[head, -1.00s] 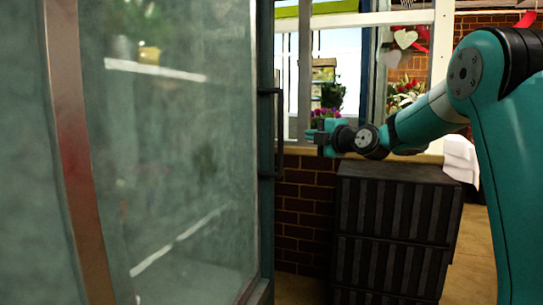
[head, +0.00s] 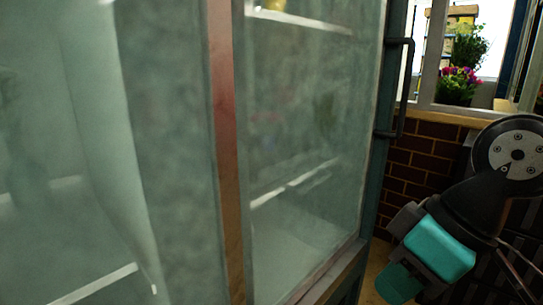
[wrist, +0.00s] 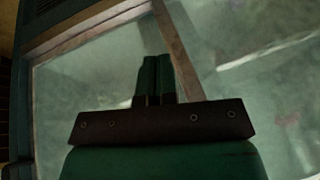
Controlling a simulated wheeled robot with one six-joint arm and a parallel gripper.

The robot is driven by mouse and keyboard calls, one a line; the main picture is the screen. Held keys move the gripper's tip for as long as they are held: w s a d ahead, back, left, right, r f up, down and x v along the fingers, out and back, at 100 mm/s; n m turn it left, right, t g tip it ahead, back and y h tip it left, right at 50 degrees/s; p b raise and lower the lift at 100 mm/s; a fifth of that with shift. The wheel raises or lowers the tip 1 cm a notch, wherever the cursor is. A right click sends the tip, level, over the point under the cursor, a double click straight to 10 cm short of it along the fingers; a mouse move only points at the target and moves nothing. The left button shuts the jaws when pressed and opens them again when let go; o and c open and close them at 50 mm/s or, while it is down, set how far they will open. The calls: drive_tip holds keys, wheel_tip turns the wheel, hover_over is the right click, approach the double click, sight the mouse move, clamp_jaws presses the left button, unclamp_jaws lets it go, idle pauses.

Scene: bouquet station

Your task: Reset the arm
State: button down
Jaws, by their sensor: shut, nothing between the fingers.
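My gripper (wrist: 154,62) shows in the wrist view with its two teal fingers pressed together and nothing between them. In the head view my gripper (head: 399,284) hangs low at the right, angled down and to the left. My dark wrist joint is above it. In the wrist view the fingers point toward the glass front of a cabinet (wrist: 90,75). I cannot tell how far the fingertips are from the glass.
The tall glass-fronted cabinet (head: 225,150) fills the left and middle of the head view. Its dark handle (head: 405,90) is at its right edge. A brick wall (head: 424,150) and a window ledge with a potted plant (head: 458,87) are beyond, at the right.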

drive_tip(key=s+f+m+g, duration=0.1)
drive_tip(key=s, duration=0.4)
wheel_tip(320, 180, up, 21)
drive_tip(key=p, duration=2.1)
drive_tip(key=shift+w+d+f+h, duration=0.2)
drive_tip(key=shift+d+h, duration=0.1)
drive_tip(key=shift+h, duration=0.1)
